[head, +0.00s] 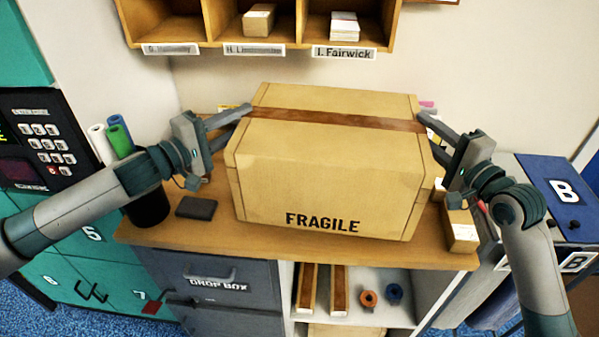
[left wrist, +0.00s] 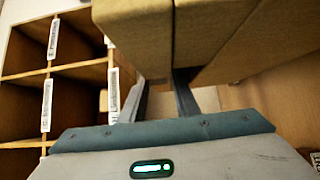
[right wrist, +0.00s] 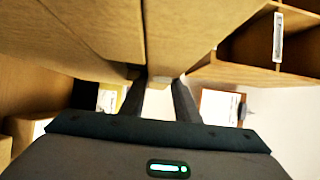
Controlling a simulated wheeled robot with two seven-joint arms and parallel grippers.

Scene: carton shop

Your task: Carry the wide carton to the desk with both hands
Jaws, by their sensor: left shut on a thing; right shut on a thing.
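The wide carton (head: 325,180) is tan with a brown tape strip across its top and FRAGILE on its front. It is upright over the wooden desk (head: 270,241); whether its bottom touches the desktop I cannot tell. My left gripper (head: 243,111) is shut on the carton's left side near the top. My right gripper (head: 428,120) is shut on its right side at a similar height. The carton fills the top of the left wrist view (left wrist: 215,30) and of the right wrist view (right wrist: 180,35). The exact grip points are partly hidden by the fingers.
A dark cup with rolled tubes (head: 147,205) and a dark flat box (head: 196,208) stand left of the carton. A small parcel (head: 461,232) lies at the desk's right end. Wooden pigeonholes (head: 291,30) hang above. A blue-topped box marked B (head: 555,185) stands right.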

